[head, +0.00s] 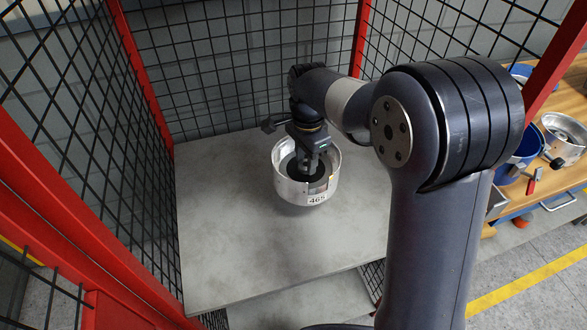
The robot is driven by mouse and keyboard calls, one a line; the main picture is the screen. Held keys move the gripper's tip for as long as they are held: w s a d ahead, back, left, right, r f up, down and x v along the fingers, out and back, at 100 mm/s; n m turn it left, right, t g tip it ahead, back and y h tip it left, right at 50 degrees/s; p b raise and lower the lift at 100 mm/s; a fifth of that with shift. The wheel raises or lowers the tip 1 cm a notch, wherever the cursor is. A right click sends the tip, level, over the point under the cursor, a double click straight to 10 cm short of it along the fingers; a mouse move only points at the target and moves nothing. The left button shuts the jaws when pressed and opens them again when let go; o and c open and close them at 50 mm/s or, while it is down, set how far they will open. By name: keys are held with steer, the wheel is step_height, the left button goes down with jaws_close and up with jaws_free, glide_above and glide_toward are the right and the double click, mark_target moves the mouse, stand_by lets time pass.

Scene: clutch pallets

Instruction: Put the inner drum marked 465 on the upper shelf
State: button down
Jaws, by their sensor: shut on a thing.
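The inner drum (289,189) is a round silver metal cup with a label reading 465 on its front. It is upright over the grey upper shelf (225,235); I cannot tell whether it touches the shelf. My gripper (312,172) points down at the drum and is shut on it. The fingertips and the exact grip point are partly hidden inside the drum.
Black wire mesh (220,70) with red posts (140,85) encloses the shelf at the back and sides. A lower shelf (310,305) shows below its front edge. At right, a wooden bench (572,178) holds blue bins (518,152) and another metal drum (562,145). The shelf's left part is clear.

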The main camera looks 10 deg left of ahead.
mark_target(306, 165)
steer(key=shift+f, duration=4.35)
steer(key=shift+f, duration=0.15)
steer(key=c, duration=0.9)
jaws_free()
steer(key=shift+f, duration=0.1)
steer(key=shift+c, duration=0.2)
step_height(306, 165, up, 12)
steer(key=shift+r, duration=0.15)
steer(key=shift+s, duration=0.1)
